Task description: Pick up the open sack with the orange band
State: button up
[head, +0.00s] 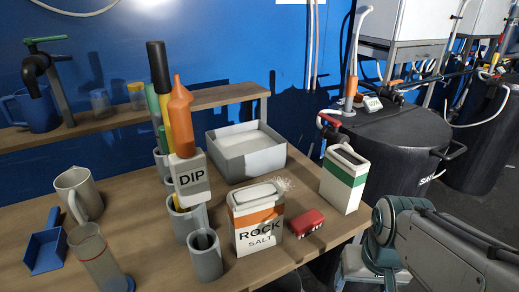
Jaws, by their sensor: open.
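The sack with the orange band (257,240), lettered ROCK SALT, stands upright near the front edge of the wooden bench (150,225). The fingers of my gripper do not show.
A sack with a green band (344,181) stands to the right, and a small red block (305,222) lies close beside the orange-banded sack. Grey cylindrical holders (205,256) stand close on its left. A grey tray (245,150) is behind it. A dark drum (400,140) stands beyond the bench.

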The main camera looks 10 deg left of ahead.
aim_at(255, 212)
jog(key=z, duration=0.05)
jog(key=k, duration=0.5)
jog(key=z, duration=1.2)
jog(key=i, duration=1.15)
jog(key=u, duration=2.5)
